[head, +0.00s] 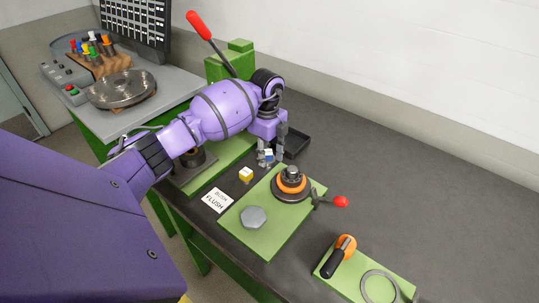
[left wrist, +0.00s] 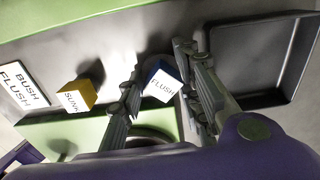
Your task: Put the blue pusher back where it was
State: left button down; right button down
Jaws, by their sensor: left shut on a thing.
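My left gripper (head: 271,157) reaches over the dark bench and is shut on the blue pusher (head: 269,153). In the left wrist view the blue pusher (left wrist: 153,68) sits between the two fingers, its white face reading FLUSH. I cannot tell whether it touches the bench. A yellow pusher (head: 245,174) stands just left of the gripper; in the left wrist view (left wrist: 82,92) its label reads SUNK. My right gripper is not in view.
A black tray (head: 297,144) lies close behind the gripper. A white BUSH FLUSH card (head: 217,200) lies left. A green plate (head: 268,228) carries an orange-ringed fixture (head: 291,183) and a red-knobbed lever (head: 339,202). A green press with a red handle (head: 198,24) stands behind my arm.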

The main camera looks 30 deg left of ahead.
aim_at(267, 153)
pick_arm(q)
jog(key=shift+w, duration=0.1)
jog(key=c, duration=1.5)
grip_release()
jog(key=shift+c, duration=0.2)
notch_tip(267, 153, up, 12)
jog(key=shift+r, duration=0.15)
